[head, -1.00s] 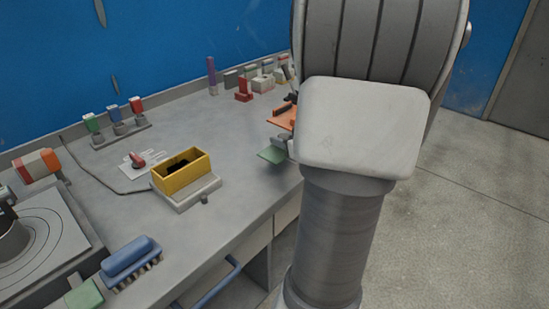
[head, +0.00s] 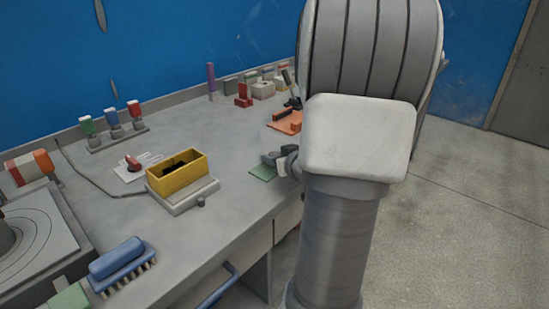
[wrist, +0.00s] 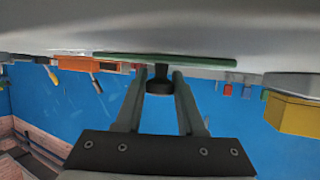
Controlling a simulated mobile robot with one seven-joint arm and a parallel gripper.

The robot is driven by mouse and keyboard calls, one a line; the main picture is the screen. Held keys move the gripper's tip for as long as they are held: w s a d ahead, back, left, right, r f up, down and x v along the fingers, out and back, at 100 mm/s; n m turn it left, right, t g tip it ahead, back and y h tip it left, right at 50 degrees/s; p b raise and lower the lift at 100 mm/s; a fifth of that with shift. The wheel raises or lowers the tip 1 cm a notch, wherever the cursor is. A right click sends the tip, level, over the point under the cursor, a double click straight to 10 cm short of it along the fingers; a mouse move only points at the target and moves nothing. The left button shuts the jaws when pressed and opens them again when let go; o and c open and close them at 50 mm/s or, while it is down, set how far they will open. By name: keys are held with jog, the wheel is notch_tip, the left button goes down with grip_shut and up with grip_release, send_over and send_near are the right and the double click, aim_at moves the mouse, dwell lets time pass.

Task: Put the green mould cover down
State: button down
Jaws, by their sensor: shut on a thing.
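The green mould cover (head: 263,172) is a thin flat plate, low over or on the grey bench near its front edge. It looks level. In the wrist view the cover (wrist: 165,59) shows edge-on against the bench surface, with a dark knob (wrist: 160,72) on it. My gripper (wrist: 159,84) is shut on this knob, one finger on each side. In the head view my gripper (head: 279,159) is partly hidden by my arm, which also hides the cover's right part. I cannot tell whether the cover touches the bench.
A yellow box (head: 177,176) on a grey base stands left of the cover. An orange piece (head: 287,122) lies behind it, with red and grey blocks (head: 243,97) farther back. A blue brush (head: 118,259) lies at front left. Bare bench (head: 232,200) separates the cover from the yellow box.

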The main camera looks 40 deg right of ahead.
jog(key=c, duration=0.5)
grip_release()
jog(key=shift+f, duration=0.1)
jog(key=shift+s+r+p, duration=0.1)
jog(key=shift+r+p, duration=0.2)
jog(key=shift+r, duration=0.05)
jog(key=p+v, duration=0.3)
jog(key=v, duration=0.8)
jog(key=shift+s+a, duration=0.1)
jog(key=shift+s, duration=0.3)
